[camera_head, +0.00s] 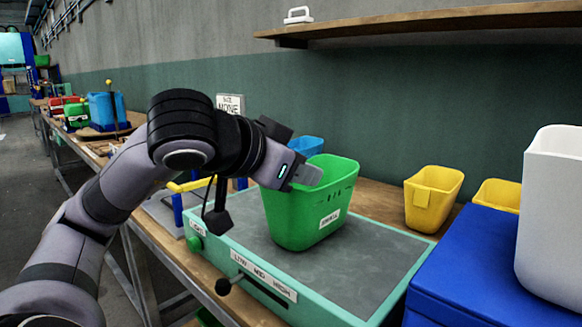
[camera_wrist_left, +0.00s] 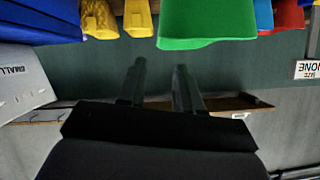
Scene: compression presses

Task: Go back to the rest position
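My left arm comes in from the left, and my left gripper (camera_head: 306,176) is in front of the upper part of a green bin (camera_head: 312,215) in the head view. In the left wrist view, which is upside down, the two fingers of the left gripper (camera_wrist_left: 160,65) stand apart with nothing between them. The green bin (camera_wrist_left: 205,28) shows beyond the fingertips there. The bin stands upright on the grey plate of a green-framed press (camera_head: 375,283) with a lever and LOW, MID and HIGH labels. My right gripper is in neither view.
Yellow bins (camera_head: 433,200) stand right of the green bin, and a blue bin (camera_head: 306,147) behind it. A blue box (camera_head: 470,265) and a white bin (camera_head: 553,215) fill the right side. A wooden shelf (camera_head: 420,22) runs along the wall above. A sign (camera_head: 230,104) stands behind my arm.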

